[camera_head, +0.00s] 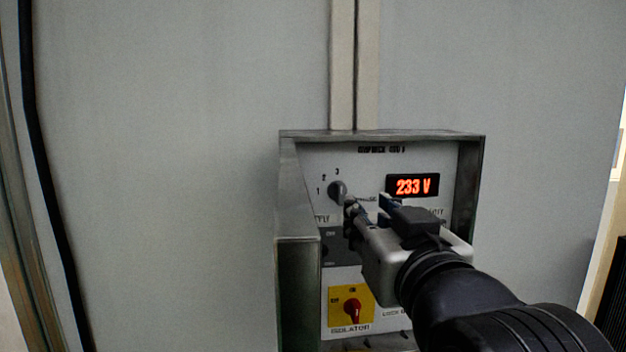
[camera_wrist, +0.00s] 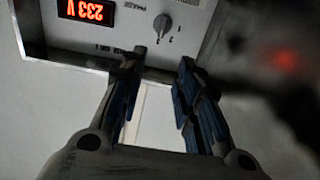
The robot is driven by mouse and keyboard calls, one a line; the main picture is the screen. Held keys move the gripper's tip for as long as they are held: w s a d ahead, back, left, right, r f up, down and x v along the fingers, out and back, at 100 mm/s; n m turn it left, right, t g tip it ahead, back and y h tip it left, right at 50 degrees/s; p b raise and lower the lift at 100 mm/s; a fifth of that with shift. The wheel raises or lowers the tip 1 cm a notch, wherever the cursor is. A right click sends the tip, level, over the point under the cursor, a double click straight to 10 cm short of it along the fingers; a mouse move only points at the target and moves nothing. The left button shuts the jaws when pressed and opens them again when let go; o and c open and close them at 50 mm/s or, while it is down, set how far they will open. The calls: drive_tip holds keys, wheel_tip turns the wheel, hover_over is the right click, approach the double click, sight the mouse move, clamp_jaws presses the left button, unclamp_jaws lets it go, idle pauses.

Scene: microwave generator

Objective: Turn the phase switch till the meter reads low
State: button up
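The phase switch (camera_head: 338,189) is a round grey knob on the panel's upper left, with the marks 1, 2 and 3 around it. The meter (camera_head: 412,186) to its right reads 233 V in orange digits. The wrist view shows the panel upside down, with the switch (camera_wrist: 162,27) and the meter (camera_wrist: 87,10). My gripper (camera_head: 368,202) is open in front of the panel, just below and right of the switch in the head view. In the wrist view its two fingers (camera_wrist: 164,58) are apart with nothing between them, and the switch stands clear beyond the tips.
A metal housing (camera_head: 298,242) frames the panel, its left wall and top edge standing out around it. Lower down is a red isolator handle (camera_head: 352,308) on a yellow plate. A conduit (camera_head: 355,65) runs up the plain grey wall. The space left of the housing is free.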

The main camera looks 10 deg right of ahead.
sight(342, 187)
drive_tip(key=w+p, duration=0.2)
drive_tip(key=w, duration=1.3)
drive_tip(key=shift+w+f, duration=0.1)
drive_tip(key=shift+w, duration=0.3)
drive_tip(key=shift+c, duration=0.6)
clamp_jaws()
